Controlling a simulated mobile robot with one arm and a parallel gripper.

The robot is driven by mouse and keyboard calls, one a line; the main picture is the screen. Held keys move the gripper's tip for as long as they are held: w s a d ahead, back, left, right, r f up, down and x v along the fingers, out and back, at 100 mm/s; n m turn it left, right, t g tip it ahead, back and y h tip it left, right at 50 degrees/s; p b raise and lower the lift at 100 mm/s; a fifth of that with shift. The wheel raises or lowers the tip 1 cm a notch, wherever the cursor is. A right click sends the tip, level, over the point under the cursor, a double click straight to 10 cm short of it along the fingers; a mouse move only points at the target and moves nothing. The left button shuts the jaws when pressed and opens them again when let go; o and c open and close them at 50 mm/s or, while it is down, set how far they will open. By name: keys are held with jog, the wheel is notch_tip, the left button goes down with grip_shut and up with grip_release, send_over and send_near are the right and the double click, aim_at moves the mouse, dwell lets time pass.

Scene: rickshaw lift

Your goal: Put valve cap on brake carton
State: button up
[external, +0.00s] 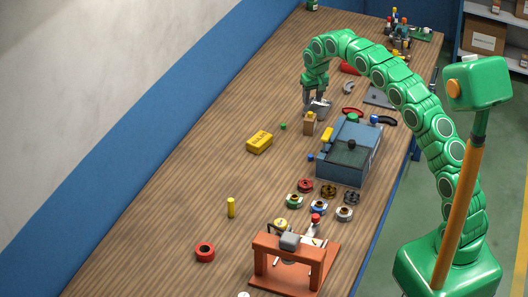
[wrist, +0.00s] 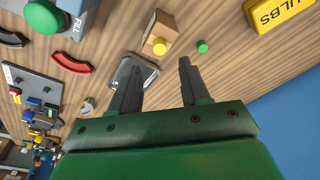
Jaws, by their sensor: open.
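A small brown carton (external: 309,127) stands on the bench, with a yellow knob-like piece (external: 310,115) at its top. In the wrist view the carton (wrist: 163,27) is just beyond my fingertips, and the round yellow piece (wrist: 160,46) shows on it. A small green piece (wrist: 202,46) lies apart from the carton on the bare wood; it also shows in the external view (external: 283,126). No label tells which piece is the valve cap or confirms the brake carton. My gripper (wrist: 158,63) is open and empty, over the bench behind the carton.
A grey tray (wrist: 136,73) lies under my left finger in the wrist view. A yellow BULBS box (external: 259,142) lies left of the carton, and a blue-grey machine (external: 348,151) stands right. Red (external: 352,112) and black curved pads lie behind the machine.

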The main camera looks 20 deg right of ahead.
notch_tip(320, 180, up, 5)
jog(key=s+d+r+g, duration=0.1)
jog(key=s+d+r, duration=0.25)
jog(key=s, duration=0.55)
jog(key=s+d+r, duration=0.3)
jog(key=s+d, duration=0.2)
jog(key=s, duration=0.5)
jog(key=s+d+r+g, duration=0.1)
jog(key=s+d+r, duration=0.25)
jog(key=s, duration=0.55)
jog(key=s+d+f, duration=0.1)
jog(key=s+f, duration=0.1)
jog(key=s, duration=0.9)
jog(key=s+d+f+g, duration=0.1)
jog(key=s+d+f, duration=0.1)
jog(key=s, duration=0.9)
jog(key=s+d+f, duration=0.2)
jog(key=s, duration=0.9)
jog(key=shift+s+f+g, duration=0.25)
jog(key=shift+g, duration=0.05)
